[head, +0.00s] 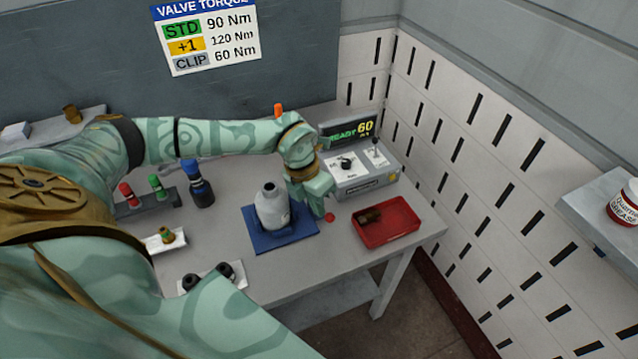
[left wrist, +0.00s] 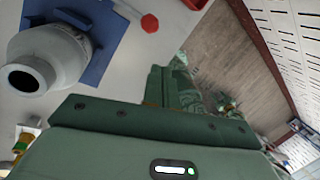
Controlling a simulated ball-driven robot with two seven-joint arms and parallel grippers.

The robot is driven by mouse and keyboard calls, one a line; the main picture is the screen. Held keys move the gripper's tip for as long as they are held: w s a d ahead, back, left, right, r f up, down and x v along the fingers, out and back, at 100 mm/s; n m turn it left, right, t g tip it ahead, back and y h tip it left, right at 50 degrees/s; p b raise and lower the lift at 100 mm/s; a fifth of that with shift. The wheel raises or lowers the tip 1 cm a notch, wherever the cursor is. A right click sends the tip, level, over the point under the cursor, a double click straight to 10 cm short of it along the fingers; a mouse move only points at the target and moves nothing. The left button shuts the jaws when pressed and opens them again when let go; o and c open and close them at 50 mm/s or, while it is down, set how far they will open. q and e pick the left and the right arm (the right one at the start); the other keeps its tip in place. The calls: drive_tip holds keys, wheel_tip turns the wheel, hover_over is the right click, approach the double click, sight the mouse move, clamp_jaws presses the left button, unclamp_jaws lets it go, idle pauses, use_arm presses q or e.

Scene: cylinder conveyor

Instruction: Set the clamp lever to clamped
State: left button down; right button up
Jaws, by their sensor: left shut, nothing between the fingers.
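A grey bottle-shaped cylinder (head: 272,207) stands on a blue base plate (head: 253,240) on the table; the left wrist view also shows the cylinder (left wrist: 45,60) and the blue plate (left wrist: 98,62). A red knob (head: 330,217), which looks like the clamp lever's end, is at the plate's right side. In the left wrist view the red knob (left wrist: 150,22) sits at the end of a grey bar beside the plate. My left gripper (head: 320,213) is shut and empty, close to the knob; I cannot tell whether they touch. My right gripper is out of view.
A red tray (head: 388,237) holding a dark brown part stands right of the plate. A control box (head: 366,178) with a display is behind it. A dark blue bottle (head: 201,190) and a rack (head: 150,204) with coloured pieces stand left. A slotted wall bounds the right.

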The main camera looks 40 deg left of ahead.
use_arm(q)
drive_tip(key=s+d+r, duration=0.2)
drive_tip(key=d+r, duration=0.1)
drive_tip(key=r, duration=0.1)
drive_tip(key=shift+s+d+r, duration=0.15)
drive_tip(key=shift+s+r, duration=0.2)
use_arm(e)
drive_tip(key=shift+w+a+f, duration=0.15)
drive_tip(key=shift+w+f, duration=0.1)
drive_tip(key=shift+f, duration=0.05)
